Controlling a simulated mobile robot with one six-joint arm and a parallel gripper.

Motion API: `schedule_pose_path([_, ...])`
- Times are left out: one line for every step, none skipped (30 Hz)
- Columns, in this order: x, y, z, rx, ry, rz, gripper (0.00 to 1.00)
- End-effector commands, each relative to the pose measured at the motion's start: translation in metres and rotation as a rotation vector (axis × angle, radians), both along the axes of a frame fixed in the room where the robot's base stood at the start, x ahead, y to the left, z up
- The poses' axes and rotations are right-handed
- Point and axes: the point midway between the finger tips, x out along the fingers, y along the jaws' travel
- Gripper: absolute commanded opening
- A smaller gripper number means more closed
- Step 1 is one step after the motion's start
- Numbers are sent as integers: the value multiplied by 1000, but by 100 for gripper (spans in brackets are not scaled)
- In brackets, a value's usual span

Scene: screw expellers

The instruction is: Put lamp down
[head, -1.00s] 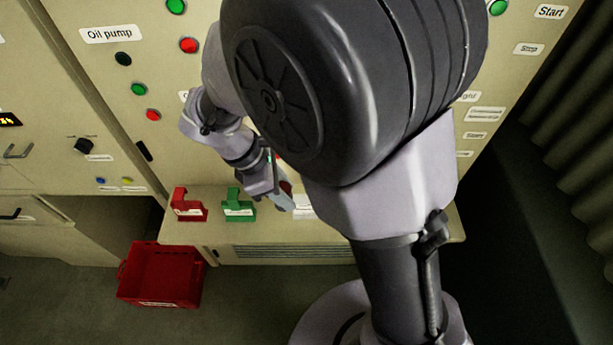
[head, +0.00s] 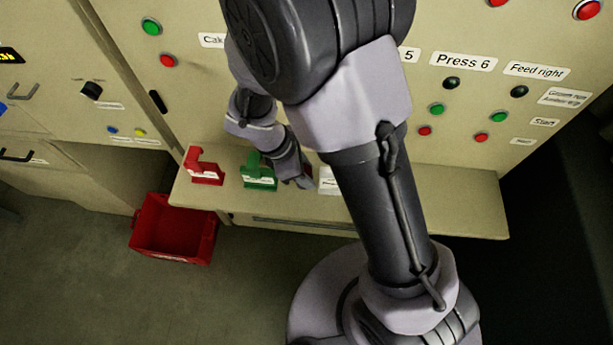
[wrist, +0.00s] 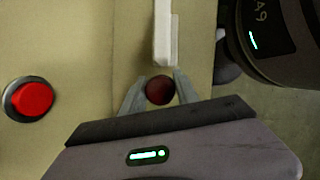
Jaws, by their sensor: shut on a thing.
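The lamp (wrist: 159,89) shows in the wrist view as a dark red round end between the two fingertips. My gripper (wrist: 160,92) is shut on it. A white holder (wrist: 162,35) stands just beyond the lamp in the wrist view; I cannot tell whether they touch. In the head view my gripper (head: 304,180) is low over the ledge (head: 420,190), between the green holder (head: 258,176) and the white holder (head: 327,181). The lamp is mostly hidden there by the gripper.
A red holder (head: 205,168) stands left of the green one on the ledge. A red crate (head: 172,230) is on the floor below. The panel behind carries buttons, one a red button (wrist: 31,98) in the wrist view. The ledge's right part is clear.

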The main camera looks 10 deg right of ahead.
Motion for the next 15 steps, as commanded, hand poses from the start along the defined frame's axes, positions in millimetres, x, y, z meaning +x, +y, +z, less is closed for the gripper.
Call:
schedule_pose_path([-1, 0, -13, -1, 2, -1, 0])
schedule_pose_path([0, 0, -15, -1, 2, -1, 0])
schedule_pose_path([0, 0, -14, 0, 1, 0, 0])
schedule_pose_path([0, 0, -13, 0, 0, 0, 0])
schedule_pose_path([0, 0, -12, 0, 0, 0, 0])
schedule_pose_path([0, 0, -12, 0, 0, 0, 0])
schedule_pose_path([0, 0, -12, 0, 0, 0, 0])
schedule_pose_path([0, 0, -12, 0, 0, 0, 0])
schedule_pose_path([0, 0, -13, 0, 0, 0, 0])
schedule_pose_path([0, 0, -14, 0, 0, 0, 0])
schedule_pose_path([0, 0, -15, 0, 0, 0, 0])
schedule_pose_path([0, 0, -16, 0, 0, 0, 38])
schedule_pose_path([0, 0, -15, 0, 0, 0, 44])
schedule_pose_path([0, 0, -15, 0, 0, 0, 50])
schedule_pose_path([0, 0, -15, 0, 0, 0, 58])
